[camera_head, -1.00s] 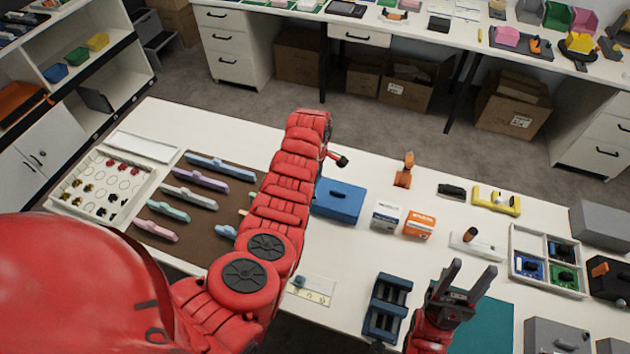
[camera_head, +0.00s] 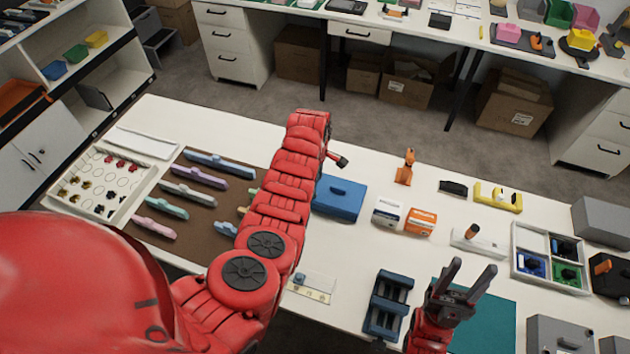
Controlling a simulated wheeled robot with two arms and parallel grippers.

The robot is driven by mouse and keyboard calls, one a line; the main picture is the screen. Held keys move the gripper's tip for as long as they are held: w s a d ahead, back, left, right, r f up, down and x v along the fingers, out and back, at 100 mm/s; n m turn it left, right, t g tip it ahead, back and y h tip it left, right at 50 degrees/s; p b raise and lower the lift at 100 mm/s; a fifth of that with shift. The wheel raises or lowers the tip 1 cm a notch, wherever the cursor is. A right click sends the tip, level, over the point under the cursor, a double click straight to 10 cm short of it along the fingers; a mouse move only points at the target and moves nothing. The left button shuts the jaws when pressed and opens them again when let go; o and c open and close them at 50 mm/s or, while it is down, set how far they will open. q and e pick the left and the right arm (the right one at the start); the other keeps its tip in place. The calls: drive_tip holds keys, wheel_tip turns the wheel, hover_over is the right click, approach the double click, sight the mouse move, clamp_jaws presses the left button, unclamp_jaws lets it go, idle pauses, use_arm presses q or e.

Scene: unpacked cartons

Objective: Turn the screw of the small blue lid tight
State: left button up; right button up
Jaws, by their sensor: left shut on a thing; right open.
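A smaller blue piece with a dark knob (camera_head: 531,264) lies in a compartment of the white divided tray (camera_head: 516,242) on the right. I cannot tell which of the two is the small blue lid, and no screw can be made out. My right gripper (camera_head: 470,270) is open and empty above a teal mat (camera_head: 492,318), left of the tray.
White and orange boxes (camera_head: 420,221), an orange clamp-like thing (camera_head: 405,167) and a yellow holder (camera_head: 498,197) stand behind. A brown mat (camera_head: 193,231) with coloured bars lies left.

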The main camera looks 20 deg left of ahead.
use_arm(q)
drive_tip(key=shift+f, duration=0.15)
drive_tip(key=shift+m, duration=0.3)
drive_tip(key=m+b, duration=0.2)
drive_tip(key=m, duration=0.2)
drive_tip(key=m+b, duration=0.5)
drive_tip(key=m, duration=0.2)
drive_tip(key=shift+s+a+f+m, duration=0.1)
drive_tip(key=shift+f+m, duration=0.2)
drive_tip(key=shift+r+m+b, duration=0.1)
drive_tip(key=shift+m+b, duration=0.35)
drive_tip(key=shift+m, duration=0.15)
drive_tip(key=shift+r+m, duration=0.2)
drive_tip(key=shift+m, duration=0.3)
drive_tip(key=shift+s, duration=0.1)
drive_tip(key=shift+n, duration=0.9)
